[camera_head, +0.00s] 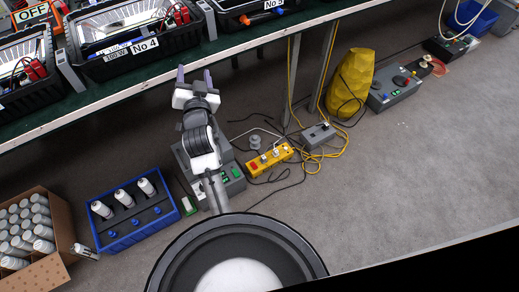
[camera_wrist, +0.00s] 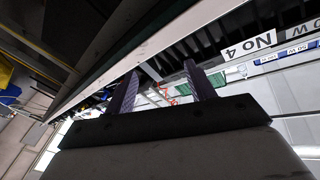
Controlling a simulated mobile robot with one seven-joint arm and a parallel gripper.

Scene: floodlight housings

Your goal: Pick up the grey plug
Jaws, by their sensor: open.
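My gripper (camera_head: 194,75) is open and empty, raised in front of the bench edge in the head view. Its two dark fingers stand apart in the wrist view (camera_wrist: 163,72). A yellow power strip (camera_head: 283,150) lies on the floor to the right of and below my gripper, with small pale plugs in it. A small grey knobbed piece (camera_head: 255,141) stands just behind the strip; it may be the grey plug, but I cannot tell for sure. My gripper is well apart from both. The wrist view shows neither the strip nor this piece.
The bench edge (camera_head: 150,92) runs close to my gripper, with black floodlight housings (camera_head: 130,65) on top. On the floor are a grey box (camera_head: 318,136), a yellow bag (camera_head: 351,82), loose cables, a blue crate (camera_head: 125,240) and a carton (camera_head: 55,272). The right foreground floor is clear.

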